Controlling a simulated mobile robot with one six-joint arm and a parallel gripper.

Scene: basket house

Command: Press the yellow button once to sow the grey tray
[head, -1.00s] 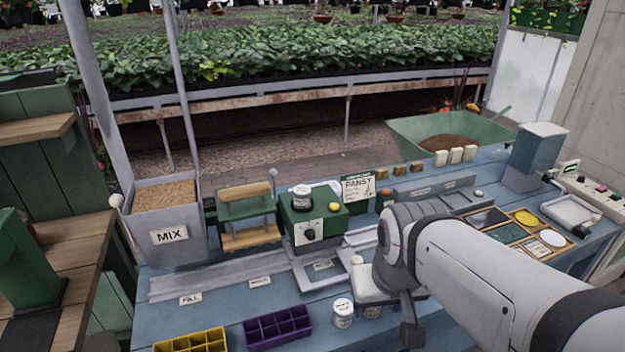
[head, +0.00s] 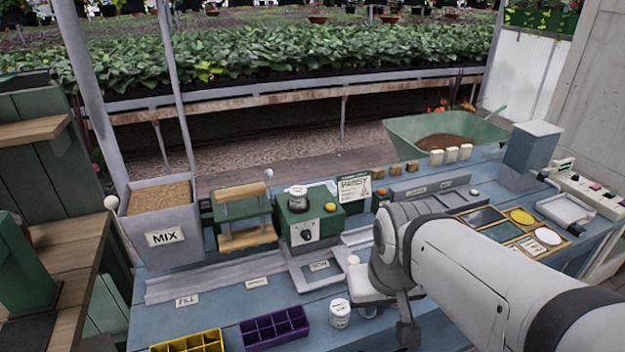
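The yellow button (head: 330,207) sits on top of a green machine (head: 325,222) with a dark dial on its front and a white-lidded jar (head: 297,198) on top. A grey frame with a label reading SOW (head: 319,266) lies on the bench in front of the machine. I cannot make out a separate grey tray with certainty; part of that area is behind my arm. My gripper (head: 395,305) points down over the bench, right of and nearer than the green machine, apart from the button. Its fingertips are not clear enough to tell whether it is open or shut.
A purple tray (head: 274,343) and a yellow tray (head: 187,349) lie at the front edge. A white jar (head: 340,322) stands beside my gripper. A MIX hopper (head: 172,250) and a green press (head: 245,240) stand left. A seed packet sign (head: 353,188) stands behind the machine.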

